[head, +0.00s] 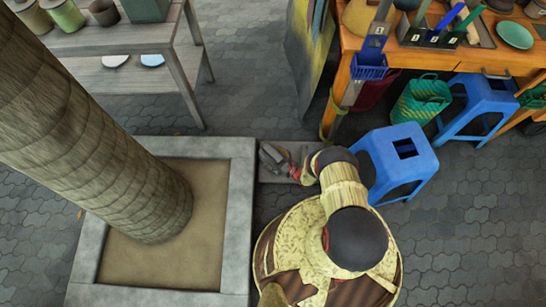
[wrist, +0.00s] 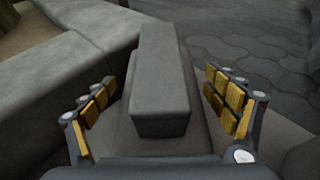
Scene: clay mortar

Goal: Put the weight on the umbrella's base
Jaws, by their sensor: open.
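The weight appears as a long grey block (wrist: 160,80) in the wrist view, lying between the two fingers of my gripper (wrist: 164,100). The gripper is open, with yellow-padded fingers apart from the block on both sides. The block rests on a wider flat grey slab (wrist: 203,140). In the head view my gripper (head: 273,157) is low over a grey slab (head: 272,177) beside the planter, and the block cannot be made out there. I cannot clearly identify the umbrella or its base.
A square stone planter (head: 240,215) with a thick trunk (head: 130,175) stands left of my arm. A blue stool (head: 397,160) stands close on the right, with a wooden workbench (head: 445,58) behind it. A grey shelf table (head: 130,38) is at the upper left. Paving at the lower right is clear.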

